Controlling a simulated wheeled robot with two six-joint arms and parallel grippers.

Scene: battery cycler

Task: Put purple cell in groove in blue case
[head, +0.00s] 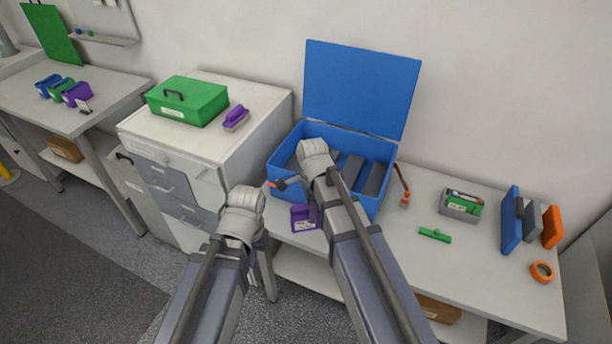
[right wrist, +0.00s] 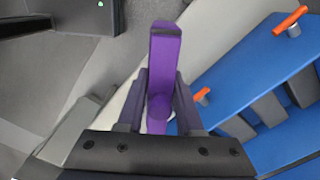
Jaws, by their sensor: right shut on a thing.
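The purple cell (right wrist: 165,60) is between the fingers of my right gripper (right wrist: 160,105), which is shut on it.
Orange latches (head: 404,199) stick out at the case front. A green bar (head: 435,235), a grey-green box (head: 461,206), an orange tape roll (head: 542,271) and upright panels (head: 511,222) lie to the right. A cabinet to the left bears a green toolbox (head: 187,104) and another purple item (head: 235,117).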

